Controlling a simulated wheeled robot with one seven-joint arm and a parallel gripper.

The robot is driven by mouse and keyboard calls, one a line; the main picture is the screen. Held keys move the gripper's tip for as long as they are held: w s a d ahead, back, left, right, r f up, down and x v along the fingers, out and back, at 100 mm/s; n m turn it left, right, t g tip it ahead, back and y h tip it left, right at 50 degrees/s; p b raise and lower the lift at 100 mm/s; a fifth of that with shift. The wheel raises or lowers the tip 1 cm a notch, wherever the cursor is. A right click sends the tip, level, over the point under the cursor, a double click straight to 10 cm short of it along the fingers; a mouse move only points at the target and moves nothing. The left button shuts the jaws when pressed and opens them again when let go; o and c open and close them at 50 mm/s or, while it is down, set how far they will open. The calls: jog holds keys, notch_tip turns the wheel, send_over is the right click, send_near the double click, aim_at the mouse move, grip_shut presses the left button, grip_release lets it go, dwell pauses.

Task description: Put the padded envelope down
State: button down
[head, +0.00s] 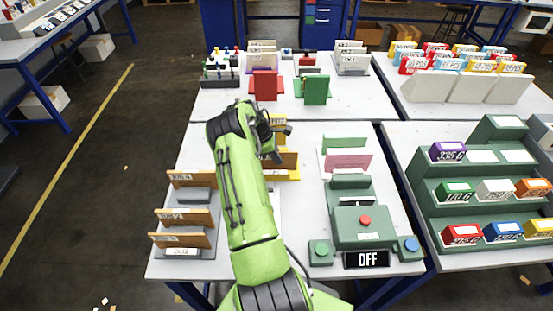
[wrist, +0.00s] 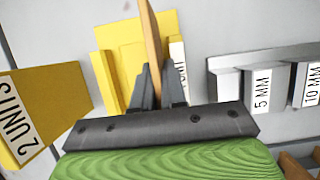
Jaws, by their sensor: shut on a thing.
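My gripper (wrist: 158,88) is shut on a thin, flat orange-brown piece, seen edge-on, which I take to be the padded envelope (wrist: 152,40). It stands up from between the two dark fingers. Behind it in the wrist view is a yellow holder (wrist: 105,78) with a white label partly hidden by the fingers. I cannot tell whether the envelope touches the holder. In the head view my gripper (head: 275,150) is over the middle of the near table, beside a yellow stand (head: 294,176) with a brown panel (head: 286,160); my arm hides part of this area.
A yellow "2 UNITS" block (wrist: 40,110) and a grey "5 MM" holder (wrist: 258,92) flank my gripper. Brown panels in grey racks (head: 192,180) stand left.

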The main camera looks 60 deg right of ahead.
jog(key=shift+f, duration=0.65)
jog(key=c, duration=1.2)
grip_release()
jog(key=shift+r, duration=0.4)
jog(key=v, duration=1.1)
jog(key=shift+w+a+r, duration=0.15)
jog(key=shift+w+r, duration=0.05)
jog(key=shift+r, duration=0.05)
